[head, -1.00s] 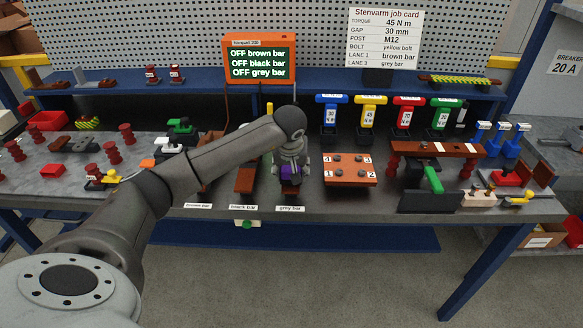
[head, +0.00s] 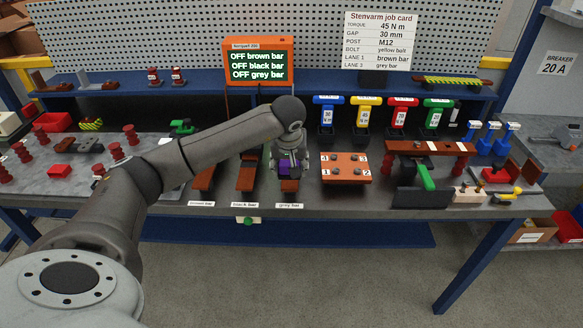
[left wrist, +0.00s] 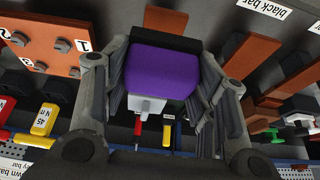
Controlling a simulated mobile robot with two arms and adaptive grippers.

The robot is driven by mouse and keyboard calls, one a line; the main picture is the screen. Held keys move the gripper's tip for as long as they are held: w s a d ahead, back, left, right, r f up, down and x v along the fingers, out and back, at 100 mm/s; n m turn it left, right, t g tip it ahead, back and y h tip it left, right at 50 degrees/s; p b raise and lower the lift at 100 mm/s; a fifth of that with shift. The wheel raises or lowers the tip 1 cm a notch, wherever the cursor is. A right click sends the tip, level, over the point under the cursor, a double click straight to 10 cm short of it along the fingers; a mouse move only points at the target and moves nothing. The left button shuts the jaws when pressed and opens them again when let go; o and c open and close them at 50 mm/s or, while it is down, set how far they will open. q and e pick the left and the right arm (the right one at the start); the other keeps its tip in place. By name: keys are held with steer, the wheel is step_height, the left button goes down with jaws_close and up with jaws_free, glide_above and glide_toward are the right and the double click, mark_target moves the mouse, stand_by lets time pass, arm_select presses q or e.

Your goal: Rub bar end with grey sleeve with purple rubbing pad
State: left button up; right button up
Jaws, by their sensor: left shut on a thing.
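My left gripper (head: 288,166) is shut on the purple rubbing pad (head: 283,168) and holds it over the copper bar (head: 289,186) behind the "grey bar" label (head: 290,206). In the left wrist view the pad (left wrist: 162,70) sits between the two fingers (left wrist: 160,85), with a light grey block under it. A copper bar (left wrist: 165,19) shows just beyond the pad. I cannot tell whether the pad touches the bar. The bar's grey sleeve cannot be made out; gripper and arm hide part of the bar. My right gripper is not in view.
Copper bars stand left of the gripper, at the "black bar" label (head: 244,205) and "brown bar" label (head: 201,204). A copper plate with numbered bolts (head: 346,168) is close on the right. The orange screen (head: 258,64) reads OFF for all three bars.

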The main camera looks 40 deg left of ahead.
arm_select(q)
steer(key=shift+r+p, duration=0.75)
steer(key=shift+r, duration=0.75)
steer(key=shift+d, duration=0.15)
